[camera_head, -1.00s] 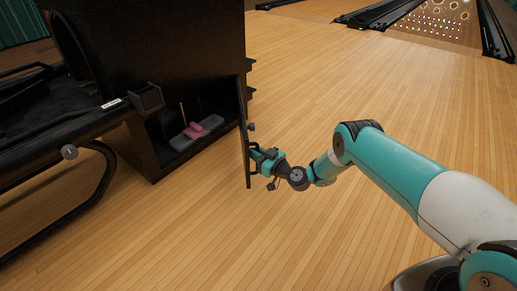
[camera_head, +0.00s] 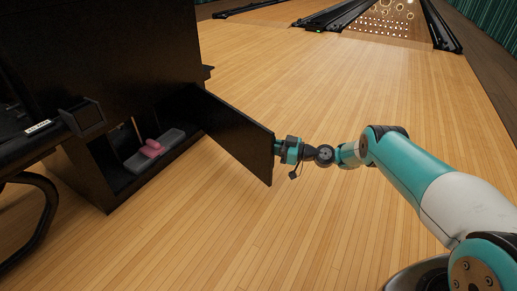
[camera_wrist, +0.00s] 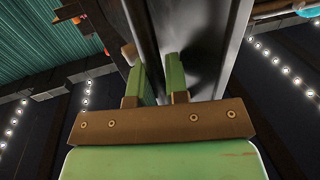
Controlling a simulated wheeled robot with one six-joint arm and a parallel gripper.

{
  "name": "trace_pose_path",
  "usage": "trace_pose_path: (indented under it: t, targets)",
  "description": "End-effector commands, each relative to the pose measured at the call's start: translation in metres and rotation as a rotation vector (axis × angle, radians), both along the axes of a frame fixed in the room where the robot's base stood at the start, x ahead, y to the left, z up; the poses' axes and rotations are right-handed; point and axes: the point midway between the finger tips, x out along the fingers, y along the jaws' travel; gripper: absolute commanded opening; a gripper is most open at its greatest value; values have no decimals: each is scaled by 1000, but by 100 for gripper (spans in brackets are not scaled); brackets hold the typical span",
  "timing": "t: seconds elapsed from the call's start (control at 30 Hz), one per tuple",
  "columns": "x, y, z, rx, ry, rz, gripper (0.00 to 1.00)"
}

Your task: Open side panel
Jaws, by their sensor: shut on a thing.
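The side panel (camera_head: 238,134) is a flat black door on the dark ball return cabinet (camera_head: 120,60). It stands swung well out from the opening, its inner face toward the head camera. My gripper (camera_head: 280,150) is at the panel's outer edge, partly hidden behind it. In the wrist view my gripper (camera_wrist: 158,75) has its two green fingers on either side of a dark bar or edge of the panel (camera_wrist: 205,45). The exact contact is hard to make out.
Inside the open compartment lie a grey tray-like block (camera_head: 172,137) and a pink object (camera_head: 151,149) with a thin stick. A curved black rail (camera_head: 45,215) stands at the left. The wooden floor (camera_head: 350,85) is clear around the panel and arm.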

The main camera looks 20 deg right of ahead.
Motion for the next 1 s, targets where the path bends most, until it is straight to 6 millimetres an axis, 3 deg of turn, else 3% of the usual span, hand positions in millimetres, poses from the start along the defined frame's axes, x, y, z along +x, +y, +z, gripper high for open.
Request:
trace_pose_path:
  t: [0.03,0.4,0.43,0.47,1.0]
  targets:
    - [0,-5,8,13,-9,4,0]
    - [-2,-2,7,13,-6,14,0]
    - [-2,-1,6,13,-5,14,19]
    - [-2,-1,6,13,-5,15,22]
    - [-6,-6,1,9,-1,28,22]
